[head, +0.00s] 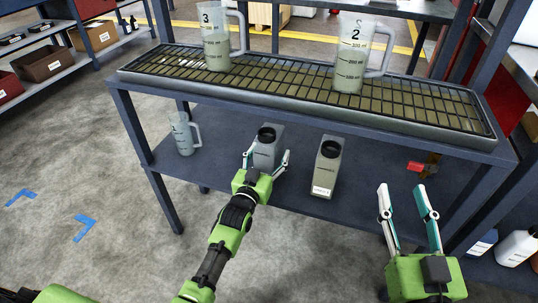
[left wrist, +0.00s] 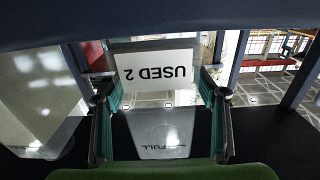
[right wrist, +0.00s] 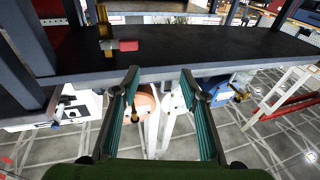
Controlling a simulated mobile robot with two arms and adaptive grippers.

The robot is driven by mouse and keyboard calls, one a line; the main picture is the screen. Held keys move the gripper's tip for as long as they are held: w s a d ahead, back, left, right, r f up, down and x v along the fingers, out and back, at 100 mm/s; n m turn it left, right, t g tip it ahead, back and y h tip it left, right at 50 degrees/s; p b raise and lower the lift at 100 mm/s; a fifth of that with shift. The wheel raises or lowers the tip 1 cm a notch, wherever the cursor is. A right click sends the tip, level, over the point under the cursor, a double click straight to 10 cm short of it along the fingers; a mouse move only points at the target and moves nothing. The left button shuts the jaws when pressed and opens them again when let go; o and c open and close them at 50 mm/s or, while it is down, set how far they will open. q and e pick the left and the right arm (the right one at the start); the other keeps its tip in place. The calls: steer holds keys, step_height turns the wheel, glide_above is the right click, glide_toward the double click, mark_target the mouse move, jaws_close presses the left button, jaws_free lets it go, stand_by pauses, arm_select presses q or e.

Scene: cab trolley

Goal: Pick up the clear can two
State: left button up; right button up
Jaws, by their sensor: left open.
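A grey can (head: 268,152) with a black cap stands on the lower shelf. In the left wrist view its white label (left wrist: 152,77) reads "USED 2" upside down. My left gripper (head: 265,160) is open, with a finger on each side of this can; whether they touch it I cannot tell. My right gripper (head: 409,190) is open and empty, to the right of both cans, in front of the shelf.
Clear jugs marked 3 (head: 216,40) and 2 (head: 350,66) stand on the upper grate (head: 285,90). Another jug (head: 184,135) stands at the lower shelf's left. The upper shelf overhangs the cans.

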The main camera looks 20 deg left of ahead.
mark_target(269, 128)
arm_select(q)
steer(key=c, duration=1.7)
steer(key=shift+r, duration=0.15)
steer(key=shift+r, duration=0.15)
step_height(269, 128, up, 4)
steer(key=shift+r+p, duration=0.1)
steer(key=shift+p, duration=1)
step_height(269, 128, up, 5)
steer(key=shift+f+p, duration=0.1)
steer(key=shift+p, duration=0.8)
steer(key=shift+r, duration=0.25)
arm_select(e)
steer(key=s+d+f+g+h, duration=0.1)
steer(key=s+f+g, duration=0.3)
steer(key=f, duration=0.5)
steer(key=s+d+f+g+h, duration=0.2)
steer(key=s+d+f+g, duration=0.2)
steer(key=f+g, duration=0.3)
step_height(269, 128, down, 3)
steer(key=shift+s+r+m, duration=0.1)
steer(key=shift+s+m, duration=0.2)
steer(key=shift+s, duration=0.35)
steer(key=shift+s+d+f+h, duration=0.1)
steer(key=shift+s+f+h, duration=0.2)
steer(key=shift+s, duration=0.15)
steer(key=shift+s+d+f+g, duration=0.1)
steer(key=shift+s+g, duration=0.1)
steer(key=shift+g, duration=0.1)
